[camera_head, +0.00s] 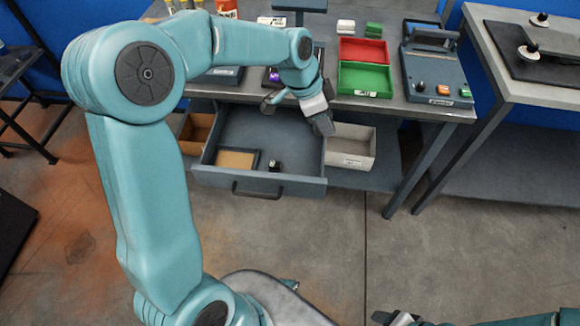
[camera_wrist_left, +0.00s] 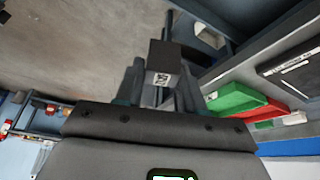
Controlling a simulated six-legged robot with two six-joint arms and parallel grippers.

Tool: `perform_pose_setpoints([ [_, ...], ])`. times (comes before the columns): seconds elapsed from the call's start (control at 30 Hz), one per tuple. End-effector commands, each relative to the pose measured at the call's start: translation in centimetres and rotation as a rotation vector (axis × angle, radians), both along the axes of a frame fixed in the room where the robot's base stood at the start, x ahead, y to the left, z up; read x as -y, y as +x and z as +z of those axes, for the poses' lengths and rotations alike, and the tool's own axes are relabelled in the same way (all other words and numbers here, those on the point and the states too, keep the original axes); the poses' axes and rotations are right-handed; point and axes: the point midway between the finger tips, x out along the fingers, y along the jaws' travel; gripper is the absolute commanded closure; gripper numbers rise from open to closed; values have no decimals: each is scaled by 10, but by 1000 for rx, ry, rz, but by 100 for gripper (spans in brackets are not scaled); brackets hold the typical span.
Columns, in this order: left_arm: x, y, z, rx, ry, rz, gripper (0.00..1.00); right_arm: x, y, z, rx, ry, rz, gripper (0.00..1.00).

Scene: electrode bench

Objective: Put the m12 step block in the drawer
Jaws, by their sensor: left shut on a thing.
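The dark block with a small white label (camera_wrist_left: 163,57), which I take to be the m12 step block, is between the fingers of my left gripper (camera_wrist_left: 160,84) in the left wrist view. The left gripper is shut on it. In the head view my left gripper (camera_head: 321,119) is over the right wall of the drawer, pointing down; the held block is hard to make out there. The grey drawer (camera_head: 258,182) stands pulled open below the bench. My right gripper (camera_head: 402,319) shows only in part at the bottom edge; its jaws cannot be read.
In the drawer lie a tan-bottomed tray (camera_head: 237,160) and a small dark piece with a light top (camera_head: 274,165). A white bin (camera_head: 350,146) stands right of the drawer. Red (camera_head: 363,51) and green (camera_head: 365,78) trays are on the bench above. The drawer's middle is clear.

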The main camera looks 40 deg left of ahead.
Motion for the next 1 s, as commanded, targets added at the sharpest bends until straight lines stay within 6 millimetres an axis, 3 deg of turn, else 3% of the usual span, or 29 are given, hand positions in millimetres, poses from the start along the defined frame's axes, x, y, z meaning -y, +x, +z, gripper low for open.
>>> perform_pose_setpoints([
  [0.03,-14,0,-13,2,-1,-52,100,0,0,-17,0,0,0,39],
  [0.1,-28,-2,-17,3,-1,-136,100,0,0,-26,0,0,0,39],
  [0.3,-49,-6,-22,1,0,-275,100,0,0,-37,0,0,0,39],
  [0.43,-51,-7,-48,-3,-1,-288,100,0,0,-41,0,0,0,39],
  [0.8,-50,-7,-151,-3,0,-285,100,0,0,-52,0,0,0,39],
  [1.0,-51,-7,-173,0,2,-285,100,0,0,-53,0,0,0,39],
])
